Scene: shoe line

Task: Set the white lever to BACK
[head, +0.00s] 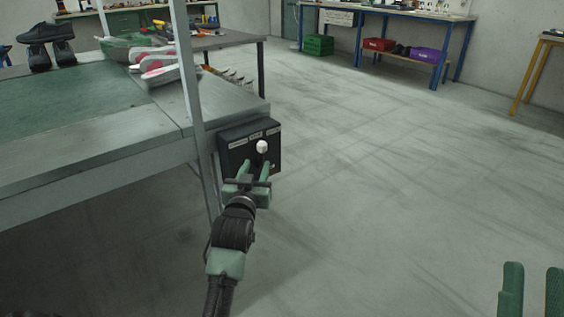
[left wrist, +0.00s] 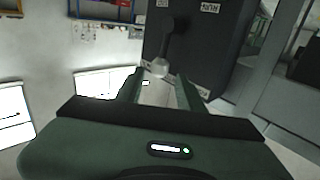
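The white lever knob (head: 262,147) stands out from a black control box (head: 234,143) with pale labels, fixed to the end of the grey bench. In the left wrist view the white knob (left wrist: 160,68) sits at the end of a dark stem, between and just beyond my fingertips. My left gripper (head: 256,168) is open, its two green fingers pointing at the knob; I cannot tell whether they touch it. The left wrist view shows the fingers (left wrist: 160,82) spread apart. My right gripper (head: 531,275) is at the lower right, open and empty, far from the box.
A grey upright post (head: 188,80) rises close to the left of the box. The bench (head: 95,140) carries dark shoes (head: 46,42) and pale soles (head: 165,74). The floor (head: 380,170) to the right is clear.

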